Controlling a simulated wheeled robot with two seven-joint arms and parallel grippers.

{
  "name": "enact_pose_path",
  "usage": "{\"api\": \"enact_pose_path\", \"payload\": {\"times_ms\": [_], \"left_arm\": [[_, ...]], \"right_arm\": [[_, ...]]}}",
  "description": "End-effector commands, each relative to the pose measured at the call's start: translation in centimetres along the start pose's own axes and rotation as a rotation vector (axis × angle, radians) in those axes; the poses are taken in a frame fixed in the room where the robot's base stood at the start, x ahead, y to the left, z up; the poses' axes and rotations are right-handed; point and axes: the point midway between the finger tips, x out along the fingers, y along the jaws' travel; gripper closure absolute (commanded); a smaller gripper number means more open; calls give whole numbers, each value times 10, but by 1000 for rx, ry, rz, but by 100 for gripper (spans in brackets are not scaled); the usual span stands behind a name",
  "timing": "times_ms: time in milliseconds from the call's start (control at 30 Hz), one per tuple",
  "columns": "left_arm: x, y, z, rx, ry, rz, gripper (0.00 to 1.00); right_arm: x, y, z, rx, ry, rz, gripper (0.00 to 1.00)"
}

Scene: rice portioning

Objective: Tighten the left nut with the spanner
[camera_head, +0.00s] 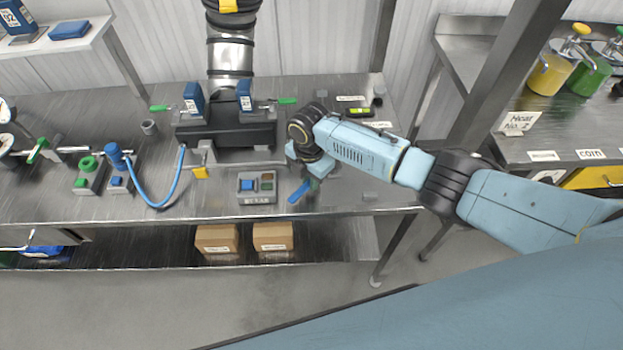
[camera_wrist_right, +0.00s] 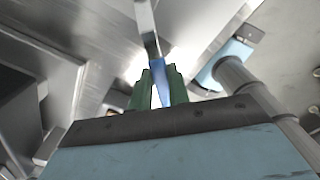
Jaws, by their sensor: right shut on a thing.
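My right gripper (camera_head: 312,172) is low over the bench, right of the black machine base, and its fingers are hidden by my wrist in the head view. The right wrist view shows its green fingers (camera_wrist_right: 158,88) shut on the blue handle of the spanner (camera_wrist_right: 160,72). The spanner's grey metal part (camera_wrist_right: 147,22) reaches out beyond the fingers. A blue handle end (camera_head: 298,192) shows below the gripper in the head view. I cannot make out the left nut in either view. My left gripper is not in view.
The steel bench (camera_head: 340,205) carries a black machine base (camera_head: 235,134) under a steel pipe (camera_head: 231,55). Two blue blocks (camera_head: 193,97) with green-tipped levers sit on it. A blue hose (camera_head: 160,204) lies further left.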

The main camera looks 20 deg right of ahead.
Motion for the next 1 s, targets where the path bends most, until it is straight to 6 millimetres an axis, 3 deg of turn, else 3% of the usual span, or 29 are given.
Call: {"api": "enact_pose_path", "payload": {"times_ms": [167, 1000], "left_arm": [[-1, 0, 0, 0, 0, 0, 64], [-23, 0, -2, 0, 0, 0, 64]], "right_arm": [[-2, 2, -1, -10, 2, 9, 100], [-1, -32, 6, -347, -1, 3, 100]]}}
